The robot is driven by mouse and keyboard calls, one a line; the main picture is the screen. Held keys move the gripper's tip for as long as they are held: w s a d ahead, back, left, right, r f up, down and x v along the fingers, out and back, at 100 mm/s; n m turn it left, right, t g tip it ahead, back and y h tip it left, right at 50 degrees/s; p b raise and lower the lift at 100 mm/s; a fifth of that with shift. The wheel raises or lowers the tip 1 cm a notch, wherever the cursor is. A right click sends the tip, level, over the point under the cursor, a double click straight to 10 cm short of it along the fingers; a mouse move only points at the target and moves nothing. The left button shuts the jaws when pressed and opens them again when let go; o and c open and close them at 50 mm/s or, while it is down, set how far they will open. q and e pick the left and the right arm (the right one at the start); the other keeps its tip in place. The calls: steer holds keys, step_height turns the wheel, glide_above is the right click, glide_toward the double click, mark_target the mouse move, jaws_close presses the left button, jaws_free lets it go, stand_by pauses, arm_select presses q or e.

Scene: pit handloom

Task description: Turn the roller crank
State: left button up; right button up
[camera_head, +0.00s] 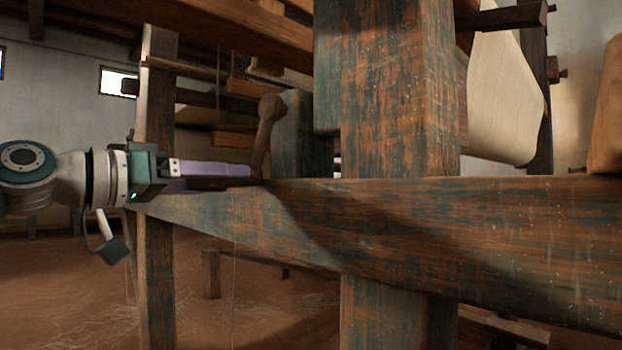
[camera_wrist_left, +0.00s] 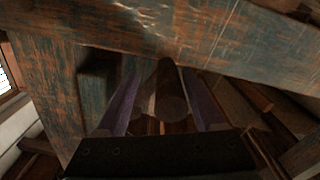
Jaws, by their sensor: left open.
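The roller crank (camera_head: 265,130) is a dark brown wooden arm with a rounded upper end, standing nearly upright above the beam in the head view. My left gripper (camera_head: 248,172) comes in from the left, its purple fingers level and their tips at the crank's lower end. In the left wrist view a rounded brown wooden piece, seemingly the crank's handle (camera_wrist_left: 166,92), lies between the two spread fingers. The gripper is open, with gaps visible beside the wood. Whether a finger touches it cannot be told. My right gripper is not in view.
A thick, worn wooden beam (camera_head: 450,235) runs across just below and right of the gripper. A heavy upright post (camera_head: 400,90) stands to the right of the crank. Pale cloth (camera_head: 503,95) hangs at the upper right. A thinner post (camera_head: 155,270) stands behind the arm.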

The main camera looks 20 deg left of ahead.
arm_select(q)
steer(key=b+v, duration=0.3)
steer(key=v, duration=0.5)
steer(key=shift+s+f+b, duration=0.1)
steer(key=shift+f+b, duration=0.1)
steer(key=shift+b, duration=0.1)
steer(key=shift+s+a+r, duration=0.25)
steer(key=shift+s+a, duration=0.05)
steer(key=shift+s, duration=0.35)
steer(key=shift+d, duration=0.1)
